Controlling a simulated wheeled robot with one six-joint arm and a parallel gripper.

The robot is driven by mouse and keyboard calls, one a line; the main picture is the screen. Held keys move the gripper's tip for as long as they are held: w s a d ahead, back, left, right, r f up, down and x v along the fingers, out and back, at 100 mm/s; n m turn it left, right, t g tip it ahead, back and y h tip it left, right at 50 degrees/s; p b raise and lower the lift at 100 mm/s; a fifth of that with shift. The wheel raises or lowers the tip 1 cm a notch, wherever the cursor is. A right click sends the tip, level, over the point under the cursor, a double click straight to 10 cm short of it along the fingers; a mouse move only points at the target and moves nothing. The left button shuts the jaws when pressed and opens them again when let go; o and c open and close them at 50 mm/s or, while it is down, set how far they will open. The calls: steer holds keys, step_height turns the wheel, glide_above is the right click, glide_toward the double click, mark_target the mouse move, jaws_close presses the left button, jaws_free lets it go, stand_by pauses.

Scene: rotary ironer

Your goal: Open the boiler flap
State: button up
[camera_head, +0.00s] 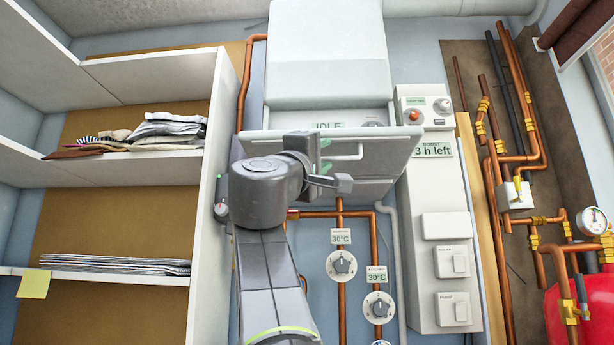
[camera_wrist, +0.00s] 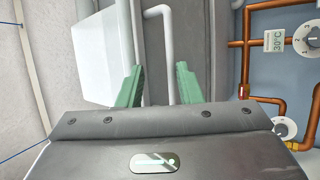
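The boiler (camera_head: 328,50) is a white wall unit with a display reading IDLE. Its pale grey flap (camera_head: 385,158) is below that display, and the flap's top edge appears to stand forward of the casing; I cannot tell the exact angle. A white bar handle (camera_head: 352,156) is on the flap's front, partly hidden by my arm. In the wrist view the handle (camera_wrist: 170,50) runs between the fingers. My gripper (camera_head: 326,156) is at the handle's left part. Its green fingers (camera_wrist: 158,85) are apart, with gaps beside the bar. Contact with the bar is not clear.
Copper pipes and dials (camera_head: 342,265) are below the boiler. A white control panel (camera_head: 440,220) reading "3 h left" is close on the right. Shelves with folded cloth (camera_head: 170,130) are on the left. A red tank (camera_head: 585,310) is at the far right.

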steer(key=v, duration=1)
steer(key=shift+s, duration=0.2)
steer(key=shift+a+f, duration=0.1)
